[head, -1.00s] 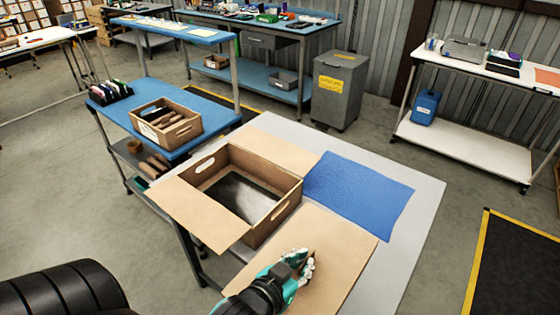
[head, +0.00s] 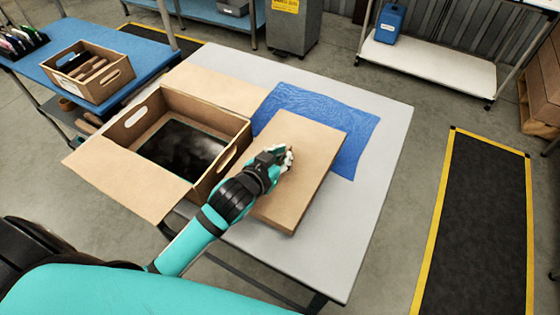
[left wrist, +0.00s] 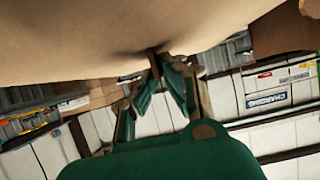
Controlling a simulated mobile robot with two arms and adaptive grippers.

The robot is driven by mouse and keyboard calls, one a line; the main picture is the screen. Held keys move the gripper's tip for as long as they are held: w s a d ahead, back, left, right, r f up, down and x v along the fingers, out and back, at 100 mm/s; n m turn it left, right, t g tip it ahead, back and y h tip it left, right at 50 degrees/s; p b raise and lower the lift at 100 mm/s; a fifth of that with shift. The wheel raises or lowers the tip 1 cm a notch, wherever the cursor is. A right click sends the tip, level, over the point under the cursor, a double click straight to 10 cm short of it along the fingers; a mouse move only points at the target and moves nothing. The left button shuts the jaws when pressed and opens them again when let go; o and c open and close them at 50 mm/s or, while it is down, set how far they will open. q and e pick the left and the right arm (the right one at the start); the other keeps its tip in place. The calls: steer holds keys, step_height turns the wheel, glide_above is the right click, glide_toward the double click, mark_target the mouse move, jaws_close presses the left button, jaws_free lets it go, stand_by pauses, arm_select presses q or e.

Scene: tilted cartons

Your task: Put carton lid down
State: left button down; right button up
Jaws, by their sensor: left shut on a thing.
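The carton lid (head: 305,170) is a flat tan cardboard piece with a shallow rim, to the right of the open carton (head: 222,172) in the head view. It covers the near left part of the blue mat (head: 345,122). My left gripper (head: 284,158) is shut on the lid, reaching over it from the left. In the left wrist view the lid (left wrist: 120,30) fills the top and the fingers (left wrist: 160,70) pinch a small part of it. I cannot tell whether the lid touches the table. My right gripper is not in view.
The carton stands on the grey table (head: 355,225), with flaps spread left and back and a dark panel inside. A blue bench (head: 60,50) with a small crate (head: 95,75) stands to the left. The table's right and front right are clear.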

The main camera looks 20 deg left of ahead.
arm_select(q)
step_height(320, 180, down, 4)
steer(key=shift+r, duration=0.25)
steer(key=shift+f, duration=0.1)
steer(key=c, duration=1.5)
jaws_free()
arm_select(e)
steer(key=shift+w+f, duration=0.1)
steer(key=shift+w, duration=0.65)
